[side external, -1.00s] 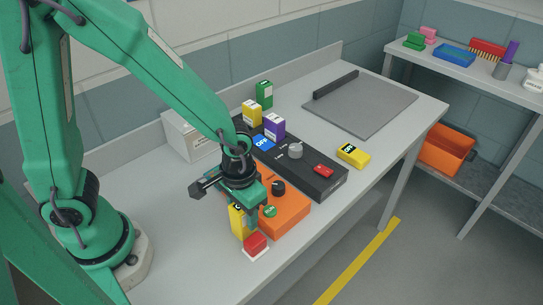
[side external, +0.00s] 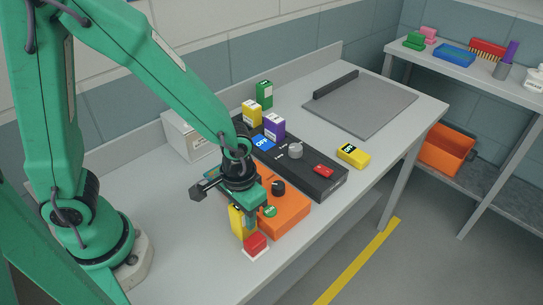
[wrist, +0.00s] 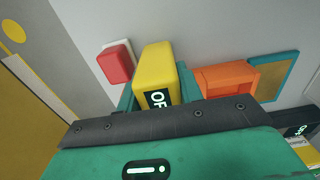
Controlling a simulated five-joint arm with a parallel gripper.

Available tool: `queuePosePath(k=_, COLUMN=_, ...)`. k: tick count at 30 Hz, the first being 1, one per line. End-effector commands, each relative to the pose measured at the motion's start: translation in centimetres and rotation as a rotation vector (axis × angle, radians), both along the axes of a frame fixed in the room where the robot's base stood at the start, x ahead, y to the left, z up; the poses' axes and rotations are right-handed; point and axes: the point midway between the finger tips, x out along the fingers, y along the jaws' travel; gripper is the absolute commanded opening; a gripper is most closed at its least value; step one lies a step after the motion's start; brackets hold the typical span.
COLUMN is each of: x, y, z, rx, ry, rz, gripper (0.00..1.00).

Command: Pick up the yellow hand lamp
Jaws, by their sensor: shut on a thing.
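A yellow block-shaped lamp (side external: 237,222) stands upright on the bench in the side view, partly hidden by my gripper. In the wrist view the yellow lamp (wrist: 153,68) has a black panel with white letters, partly cut off by my gripper body. My gripper (side external: 249,213) points down and is shut on this lamp, with green fingers on either side of it in the wrist view (wrist: 158,92). Another yellow block (side external: 353,156) with a dark lettered panel lies to the right on the bench, apart from my gripper.
A red button on a white base (side external: 255,244) stands close beside the held lamp. An orange box (side external: 289,217) with a black knob is just right.

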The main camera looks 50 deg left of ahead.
Motion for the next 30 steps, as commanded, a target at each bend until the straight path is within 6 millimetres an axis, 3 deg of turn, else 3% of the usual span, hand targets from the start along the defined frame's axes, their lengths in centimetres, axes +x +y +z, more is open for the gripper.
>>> queuePosePath(k=11, x=0.1, y=-0.1, z=0.9, rx=-0.002, ry=-0.004, rz=0.0, gripper=0.07)
queuePosePath(k=22, x=0.1, y=-0.1, z=4.3, rx=-0.003, ry=-0.005, rz=0.0, gripper=0.07)
queuePosePath(k=30, x=-3.3, y=-2.3, z=6.5, rx=-0.003, ry=-0.004, rz=-0.007, gripper=0.07)
